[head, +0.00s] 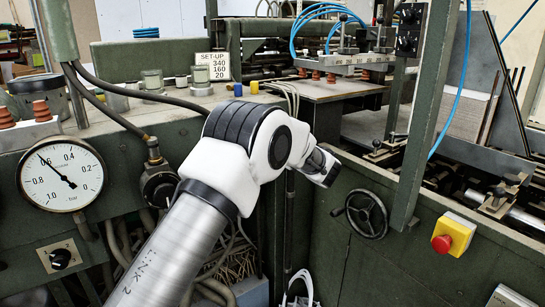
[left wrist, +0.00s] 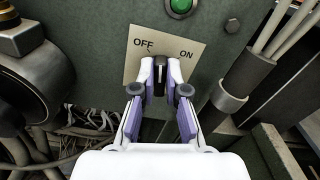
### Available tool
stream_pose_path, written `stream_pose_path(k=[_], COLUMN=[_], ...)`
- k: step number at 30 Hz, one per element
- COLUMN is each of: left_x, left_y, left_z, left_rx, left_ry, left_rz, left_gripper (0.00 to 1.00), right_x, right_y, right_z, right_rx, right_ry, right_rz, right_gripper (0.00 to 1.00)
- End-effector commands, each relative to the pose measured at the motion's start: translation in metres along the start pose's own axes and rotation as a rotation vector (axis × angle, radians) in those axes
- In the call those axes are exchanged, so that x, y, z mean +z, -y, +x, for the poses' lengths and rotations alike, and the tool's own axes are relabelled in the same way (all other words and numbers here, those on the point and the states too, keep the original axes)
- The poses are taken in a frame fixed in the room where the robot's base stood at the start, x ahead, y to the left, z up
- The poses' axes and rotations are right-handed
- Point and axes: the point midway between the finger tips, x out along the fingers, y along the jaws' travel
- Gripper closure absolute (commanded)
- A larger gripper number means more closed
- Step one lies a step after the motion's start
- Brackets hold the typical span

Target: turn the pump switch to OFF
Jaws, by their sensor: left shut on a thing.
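The pump switch is a black knob (left wrist: 160,70) on a cream plate (left wrist: 136,62) lettered OFF at upper left and ON at right in the left wrist view. The two fingertips of my left gripper (left wrist: 160,80) are shut on the knob, one on each side. The knob stands nearly upright in that picture, and its tip lies between the two words, nearer OFF. The fingers partly cover the knob and plate. In the head view my left arm hides the switch and gripper. My right gripper is in neither view.
A green lit button (left wrist: 180,6) sits above the plate. A grey pipe with cables (left wrist: 235,95) runs close on the right, and a round metal housing (left wrist: 35,75) on the left. The head view shows a pressure gauge (head: 62,175), handwheel (head: 366,213) and red stop button (head: 442,244).

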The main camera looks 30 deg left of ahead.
Motion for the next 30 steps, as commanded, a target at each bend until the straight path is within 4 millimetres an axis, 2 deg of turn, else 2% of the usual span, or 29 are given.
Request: stream_pose_path(k=[1, 3, 15, 21, 30], left_x=[-0.010, -0.010, -0.007, -0.005, -0.002], left_y=[-0.003, -0.003, -0.004, -0.004, -0.003], left_z=[0.001, 0.001, 0.001, 0.001, 0.000], left_rx=[0.001, 0.000, 0.000, 0.000, 0.000], left_ry=[-0.001, -0.001, -0.001, -0.002, -0.002], left_rz=[-0.046, -0.111, -0.436, -0.528, -0.578], left_gripper=[1.00, 1.00, 1.00, 1.00, 1.00], right_x=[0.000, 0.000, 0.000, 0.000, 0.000], right_y=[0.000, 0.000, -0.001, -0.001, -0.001], right_z=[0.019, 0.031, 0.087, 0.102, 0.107], right_rx=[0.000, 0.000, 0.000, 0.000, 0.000], right_ry=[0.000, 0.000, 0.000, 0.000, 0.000], right_rz=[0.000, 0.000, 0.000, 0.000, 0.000], right_gripper=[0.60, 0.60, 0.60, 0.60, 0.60])
